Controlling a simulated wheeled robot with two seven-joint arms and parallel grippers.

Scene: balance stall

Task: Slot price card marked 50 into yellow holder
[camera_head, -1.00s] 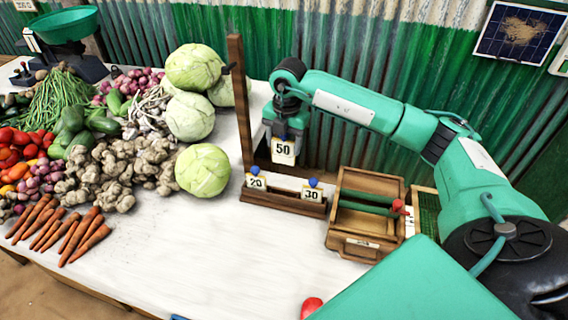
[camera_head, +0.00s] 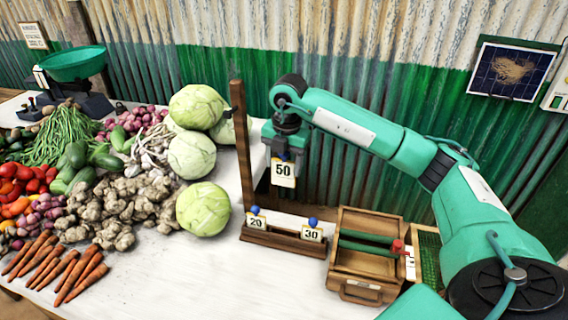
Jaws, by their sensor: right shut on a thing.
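The price card marked 50 (camera_head: 283,172) is white with black digits and hangs upright below my right gripper (camera_head: 284,154), which is shut on it. A blue knob shows at the card's top. The gripper holds it in the air behind and above a low wooden rack (camera_head: 280,241), to the right of a wooden post (camera_head: 241,145). The rack carries a card marked 20 (camera_head: 256,222) and a card marked 30 (camera_head: 312,234), each with a blue knob. I cannot make out a yellow holder. My left gripper is not in view.
A wooden box (camera_head: 353,288) with green bars stands right of the rack. Cabbages (camera_head: 203,209), ginger (camera_head: 130,200) and carrots (camera_head: 85,275) fill the left. The white table (camera_head: 200,280) is clear in front of the rack. A corrugated wall stands behind.

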